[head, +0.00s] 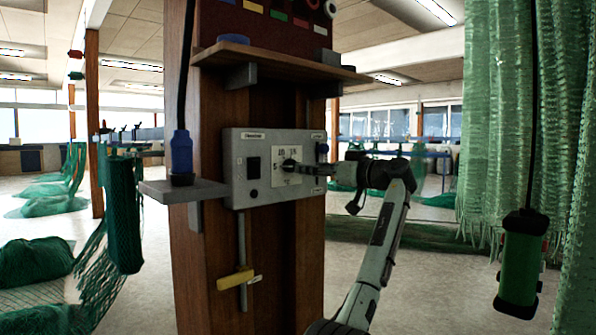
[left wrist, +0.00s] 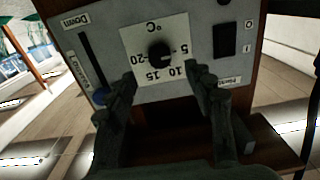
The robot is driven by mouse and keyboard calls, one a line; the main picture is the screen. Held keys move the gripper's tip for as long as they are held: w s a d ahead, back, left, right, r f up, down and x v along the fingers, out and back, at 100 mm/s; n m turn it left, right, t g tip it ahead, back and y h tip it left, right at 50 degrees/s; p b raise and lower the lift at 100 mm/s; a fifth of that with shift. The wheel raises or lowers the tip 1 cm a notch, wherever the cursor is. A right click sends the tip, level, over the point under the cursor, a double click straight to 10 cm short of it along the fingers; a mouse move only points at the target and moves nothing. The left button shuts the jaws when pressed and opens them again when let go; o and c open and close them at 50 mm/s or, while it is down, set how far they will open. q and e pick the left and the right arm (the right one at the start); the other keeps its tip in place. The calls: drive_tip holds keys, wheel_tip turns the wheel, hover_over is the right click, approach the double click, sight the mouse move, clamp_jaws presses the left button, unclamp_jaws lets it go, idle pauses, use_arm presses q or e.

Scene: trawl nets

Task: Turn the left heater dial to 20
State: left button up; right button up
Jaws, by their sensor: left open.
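A grey heater panel (head: 236,190) is fixed to a wooden post. Its small black dial (head: 289,165) sits on a white scale plate. My left gripper (head: 308,170) reaches the panel from the right, its fingers at the dial. In the left wrist view the panel appears upside down, with the dial (left wrist: 160,51) and the scale numbers 5, 10, 15 and 20. There my left gripper (left wrist: 160,85) is open, its fingertips on either side just below the dial, not closed on it. The dial's exact setting is too small to read. My right gripper is not in view.
The panel also has a black switch (head: 252,167) and a blue-knobbed slider (left wrist: 100,95). A wooden shelf (head: 285,68) juts out above, and a small grey ledge (head: 200,190) with a blue-handled tool (head: 181,153) stands left. Green nets (head: 515,110) hang at the right.

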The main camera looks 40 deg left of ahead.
sight(293, 166)
use_arm(q)
drive_tip(key=a, duration=0.6)
drive_tip(key=shift+w+a, duration=0.2)
drive_tip(key=shift+w, duration=0.05)
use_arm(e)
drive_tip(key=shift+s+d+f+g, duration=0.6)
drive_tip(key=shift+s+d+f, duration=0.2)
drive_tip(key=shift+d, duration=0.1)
use_arm(q)
drive_tip(key=c, duration=1.2)
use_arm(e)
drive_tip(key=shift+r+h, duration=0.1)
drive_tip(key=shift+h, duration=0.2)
